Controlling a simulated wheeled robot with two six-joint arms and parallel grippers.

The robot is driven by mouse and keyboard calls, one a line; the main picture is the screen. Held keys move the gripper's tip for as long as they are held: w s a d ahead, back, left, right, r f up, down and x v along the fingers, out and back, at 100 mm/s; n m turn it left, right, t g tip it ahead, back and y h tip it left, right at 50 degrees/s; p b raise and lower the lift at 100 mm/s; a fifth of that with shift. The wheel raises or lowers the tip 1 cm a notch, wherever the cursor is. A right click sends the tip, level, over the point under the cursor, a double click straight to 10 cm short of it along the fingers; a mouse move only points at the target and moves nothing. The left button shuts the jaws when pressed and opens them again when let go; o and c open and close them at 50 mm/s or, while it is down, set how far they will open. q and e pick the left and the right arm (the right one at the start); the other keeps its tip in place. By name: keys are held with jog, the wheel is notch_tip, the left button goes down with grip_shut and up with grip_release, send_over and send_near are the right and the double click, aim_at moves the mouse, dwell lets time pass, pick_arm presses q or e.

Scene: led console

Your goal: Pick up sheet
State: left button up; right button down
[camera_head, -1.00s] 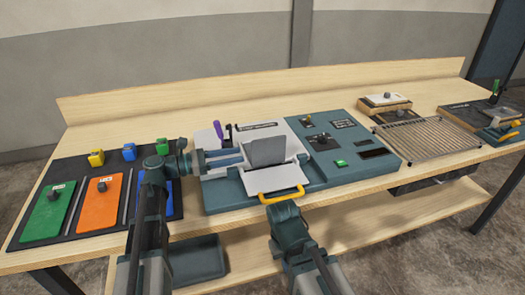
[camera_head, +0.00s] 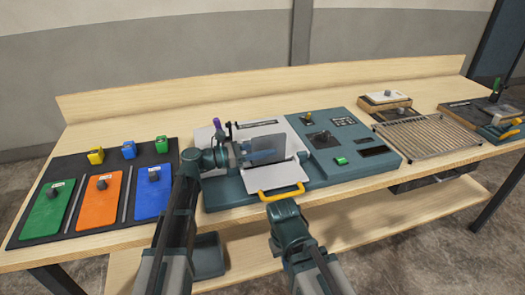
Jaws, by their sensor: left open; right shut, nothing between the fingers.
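A grey sheet-like panel (camera_head: 266,133) stands tilted in the middle of the light-grey and teal console (camera_head: 235,198). My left gripper (camera_head: 268,156) is open and in front of the panel's lower part, hiding some of it. I cannot tell whether the fingers touch it. A pale flat plate (camera_head: 268,179) slopes down in front, with a yellow handle (camera_head: 283,195) at its front edge. My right gripper (camera_head: 285,205) is shut and empty, just below the yellow handle; contact with it is unclear.
Green (camera_head: 48,210), orange (camera_head: 102,202) and blue (camera_head: 153,194) knobbed plates lie on a dark mat at left, with small coloured blocks behind. A slatted rack (camera_head: 430,137) is at right. A purple-topped upright piece (camera_head: 217,127) stands behind my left wrist.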

pick_arm(q)
jog(key=x, duration=0.2)
jog(key=shift+w+d, duration=0.15)
jog(key=shift+d, duration=0.25)
grip_shut()
dwell(1.1)
